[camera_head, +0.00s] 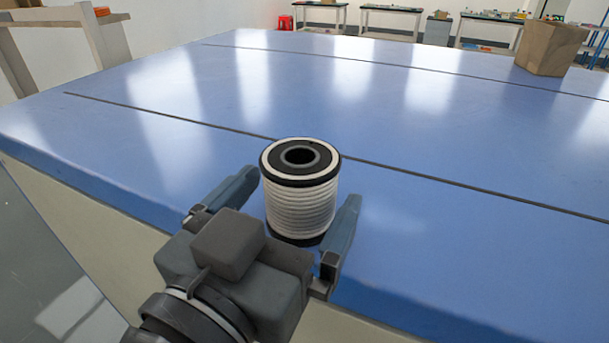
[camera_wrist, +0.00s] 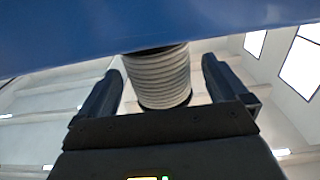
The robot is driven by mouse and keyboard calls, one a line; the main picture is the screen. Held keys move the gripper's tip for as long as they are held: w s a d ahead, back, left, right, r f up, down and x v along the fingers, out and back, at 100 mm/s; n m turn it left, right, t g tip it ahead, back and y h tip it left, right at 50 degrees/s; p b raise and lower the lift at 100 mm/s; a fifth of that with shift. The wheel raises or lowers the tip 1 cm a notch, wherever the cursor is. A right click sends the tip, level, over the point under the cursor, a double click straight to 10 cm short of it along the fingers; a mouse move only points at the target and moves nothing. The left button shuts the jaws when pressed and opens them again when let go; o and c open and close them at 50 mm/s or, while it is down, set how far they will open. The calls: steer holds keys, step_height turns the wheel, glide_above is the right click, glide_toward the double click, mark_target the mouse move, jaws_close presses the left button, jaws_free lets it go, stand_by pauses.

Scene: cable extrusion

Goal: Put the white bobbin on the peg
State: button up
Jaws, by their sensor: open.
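The white bobbin (camera_head: 300,205) has black end flanges and a hollow centre. It stands upright on the blue table (camera_head: 330,85) near its front edge. My gripper (camera_head: 301,187) is open, with one finger on each side of the bobbin. In the wrist view, the bobbin (camera_wrist: 162,78) shows between the fingers of the gripper (camera_wrist: 160,68), with a visible gap on both sides. I cannot tell for certain whether this stub is the peg.
A brown box (camera_head: 550,48) stands at the table's back right. Several side tables and a red stool (camera_head: 285,23) stand far behind. The table's front edge lies below the gripper.

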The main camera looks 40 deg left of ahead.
steer(key=shift+x, duration=1.25)
steer(key=shift+c, duration=0.5)
